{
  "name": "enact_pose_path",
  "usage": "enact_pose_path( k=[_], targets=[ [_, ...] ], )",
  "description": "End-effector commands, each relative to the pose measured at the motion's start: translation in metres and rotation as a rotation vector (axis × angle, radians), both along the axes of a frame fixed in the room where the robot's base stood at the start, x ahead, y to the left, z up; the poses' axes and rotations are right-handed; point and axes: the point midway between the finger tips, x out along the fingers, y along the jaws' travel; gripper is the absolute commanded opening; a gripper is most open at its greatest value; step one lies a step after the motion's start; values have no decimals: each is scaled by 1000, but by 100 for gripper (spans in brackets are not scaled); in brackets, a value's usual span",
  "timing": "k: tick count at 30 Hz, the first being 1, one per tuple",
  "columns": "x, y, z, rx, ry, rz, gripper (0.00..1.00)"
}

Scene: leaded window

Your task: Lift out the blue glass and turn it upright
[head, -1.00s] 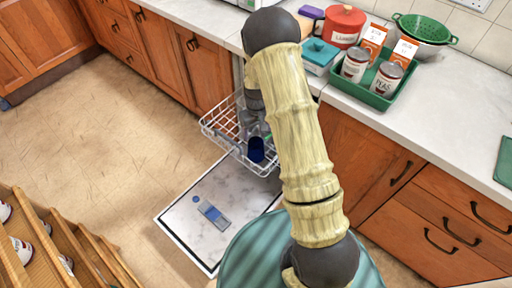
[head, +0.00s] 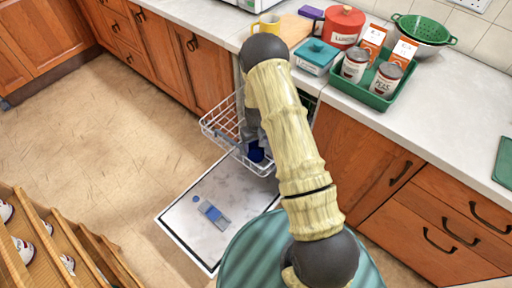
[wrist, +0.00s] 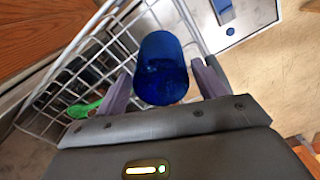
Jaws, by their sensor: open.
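The blue glass (wrist: 162,72) stands in the white wire dishwasher rack (wrist: 88,42). In the wrist view its closed-looking rounded end faces away and it sits between the two fingers of my gripper (wrist: 165,88), which is open around it with a finger on each side. I cannot tell whether a finger touches it. In the head view the blue glass (head: 256,151) shows at the front corner of the rack (head: 222,128), partly hidden by my gripper (head: 250,135) above it.
The dishwasher's open door (head: 185,225) lies below the rack. A green item (wrist: 84,108) lies in the rack beside the glass.

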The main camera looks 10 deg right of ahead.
Motion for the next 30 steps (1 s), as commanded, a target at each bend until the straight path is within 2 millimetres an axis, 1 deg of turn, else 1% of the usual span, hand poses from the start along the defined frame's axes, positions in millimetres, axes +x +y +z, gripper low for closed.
enact_pose_path(
  k=[6,9,26,29,30],
  targets=[
    [2,1,-30,0,3,1,70],
    [3,1,-39,0,1,0,70],
    [3,1,-40,0,0,1,70],
    [3,1,-40,0,1,1,53],
    [3,1,-40,0,1,1,45]
  ],
)
